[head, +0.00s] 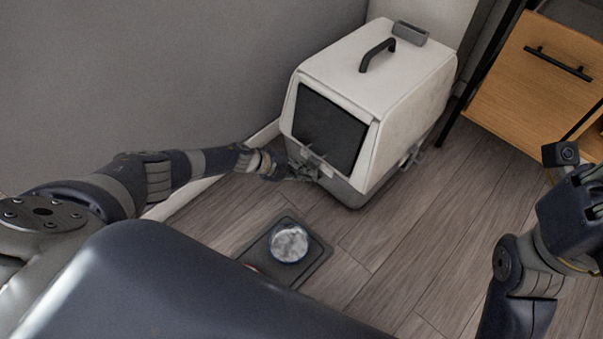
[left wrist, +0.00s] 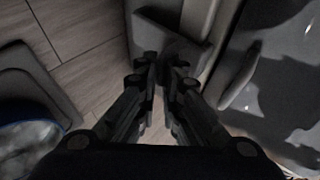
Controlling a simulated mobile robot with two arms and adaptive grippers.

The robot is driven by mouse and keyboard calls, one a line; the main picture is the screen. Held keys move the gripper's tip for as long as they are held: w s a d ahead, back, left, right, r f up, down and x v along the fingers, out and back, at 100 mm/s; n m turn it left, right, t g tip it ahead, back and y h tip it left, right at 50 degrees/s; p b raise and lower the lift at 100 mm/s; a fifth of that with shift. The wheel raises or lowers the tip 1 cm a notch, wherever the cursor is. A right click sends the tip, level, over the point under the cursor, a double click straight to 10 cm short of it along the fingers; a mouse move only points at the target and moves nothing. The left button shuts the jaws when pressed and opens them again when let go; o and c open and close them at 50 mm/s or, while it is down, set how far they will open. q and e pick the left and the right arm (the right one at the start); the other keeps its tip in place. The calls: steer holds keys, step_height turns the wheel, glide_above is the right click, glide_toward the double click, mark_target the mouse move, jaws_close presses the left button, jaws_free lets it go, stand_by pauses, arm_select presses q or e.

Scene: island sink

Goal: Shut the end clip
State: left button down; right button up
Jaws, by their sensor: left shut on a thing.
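The white and grey pet carrier (head: 405,85) stands on the floor with its dark front panel facing me. The end clip (head: 322,165) is a small grey part at the lower front edge. My left gripper (head: 290,170) is at that edge, beside the panel's lower left corner. In the left wrist view its fingers (left wrist: 161,68) are closed together on a grey part of the carrier, which appears to be the clip (left wrist: 172,45). The fingers partly hide it, so I cannot tell its exact angle. My right arm shows at the right edge, its fingertips outside the picture.
A dark mat (head: 312,262) with a round bowl (head: 289,243) lies on the wood floor in front of the carrier. Another clip (head: 412,156) is on the carrier's right side. A wooden cabinet (head: 535,85) stands at right, and a grey wall (head: 150,70) is behind my left arm.

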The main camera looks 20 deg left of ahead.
arm_select(q)
steer(key=shift+w+d+r, duration=0.25)
steer(key=shift+w+r, duration=0.3)
steer(key=shift+w, duration=0.05)
steer(key=c, duration=2)
jaws_free()
steer(key=shift+d, duration=0.1)
steer(key=shift+s+a+r, duration=0.15)
steer(key=shift+a, duration=0.1)
steer(key=v, duration=1.1)
steer(key=shift+s+a, duration=0.25)
steer(key=shift+s, duration=0.1)
